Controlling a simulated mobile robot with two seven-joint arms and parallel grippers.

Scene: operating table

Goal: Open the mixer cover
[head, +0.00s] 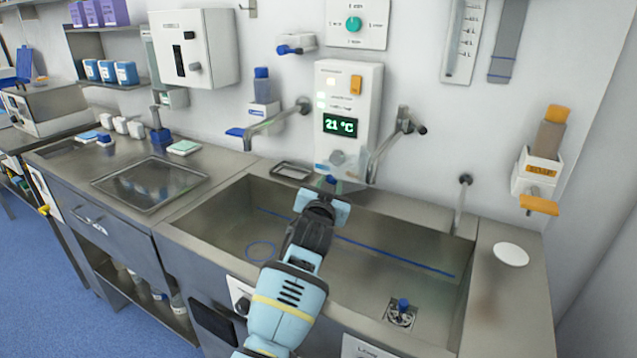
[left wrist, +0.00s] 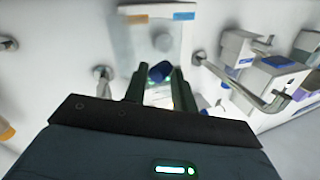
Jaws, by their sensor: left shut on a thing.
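The mixer unit (head: 362,88) is a white wall panel above the sink with an orange switch and a display reading 21 °C. What looks like its pale, see-through cover shows in the left wrist view (left wrist: 137,45), where the unit appears upside down. A blue knob (left wrist: 160,72) sits at the unit's lower end. My left gripper (head: 326,190) reaches up from the front to just below the unit. In the left wrist view its two fingers (left wrist: 159,88) stand on either side of the knob, shut on it. The finger contact is mostly hidden in the head view. My right gripper is not in view.
Metal taps (head: 278,124) and (head: 387,143) stick out on both sides of the unit. The steel sink (head: 370,277) below is largely empty, with a blue-topped drain piece (head: 403,309). A bottle holder (head: 537,172) hangs at the right, and a white disc (head: 511,254) lies on the counter.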

